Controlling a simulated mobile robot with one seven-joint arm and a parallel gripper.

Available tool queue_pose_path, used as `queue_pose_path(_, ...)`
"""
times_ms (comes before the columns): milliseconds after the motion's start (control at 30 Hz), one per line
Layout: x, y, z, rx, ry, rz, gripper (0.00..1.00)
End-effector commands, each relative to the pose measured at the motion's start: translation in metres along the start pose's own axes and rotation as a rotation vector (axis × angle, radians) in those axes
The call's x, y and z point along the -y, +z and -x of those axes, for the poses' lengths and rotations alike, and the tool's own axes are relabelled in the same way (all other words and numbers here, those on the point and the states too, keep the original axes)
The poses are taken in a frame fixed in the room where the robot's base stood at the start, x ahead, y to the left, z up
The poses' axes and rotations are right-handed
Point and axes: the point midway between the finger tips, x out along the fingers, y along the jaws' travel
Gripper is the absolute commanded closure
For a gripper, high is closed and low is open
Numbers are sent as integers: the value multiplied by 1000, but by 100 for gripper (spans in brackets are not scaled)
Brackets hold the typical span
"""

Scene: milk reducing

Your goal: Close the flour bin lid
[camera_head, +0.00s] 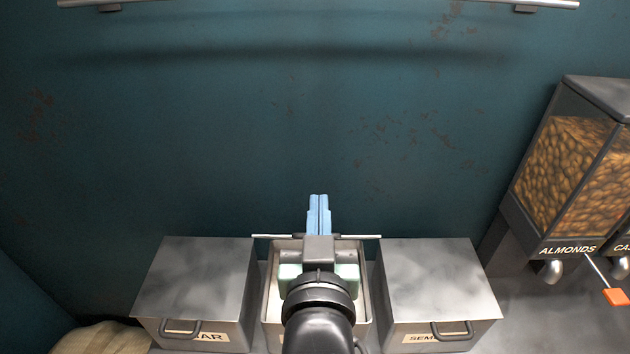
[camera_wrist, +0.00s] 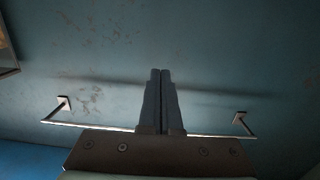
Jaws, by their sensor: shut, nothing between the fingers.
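The flour bin (camera_head: 269,315) is the middle of three metal bins, and its top is open. A thin pale strip (camera_head: 262,237) runs along its back; it looks like the raised lid seen edge-on, but I cannot be sure. My gripper (camera_head: 319,198) is shut and empty. It reaches over the bin, its blue fingertips beyond the strip towards the wall. My wrist and arm hide most of the bin's inside and its front label. In the wrist view my shut fingers (camera_wrist: 160,72) point at the wall, and no lid can be made out there.
Closed bins stand on both sides: the left bin (camera_head: 195,275) and the right bin (camera_head: 435,275). An almond dispenser (camera_head: 568,170) stands at right. A sack (camera_head: 103,338) is at lower left. A metal rail (camera_wrist: 90,125) is fixed to the teal wall (camera_head: 250,130).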

Motion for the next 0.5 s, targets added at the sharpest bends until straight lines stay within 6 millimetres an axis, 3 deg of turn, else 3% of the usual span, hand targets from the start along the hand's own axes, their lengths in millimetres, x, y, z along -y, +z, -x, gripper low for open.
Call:
queue_pose_path(33, 0, -14, 4, 43, 0, -2, 100)
queue_pose_path(500, 4, 4, 34, 294, -6, -15, 100)
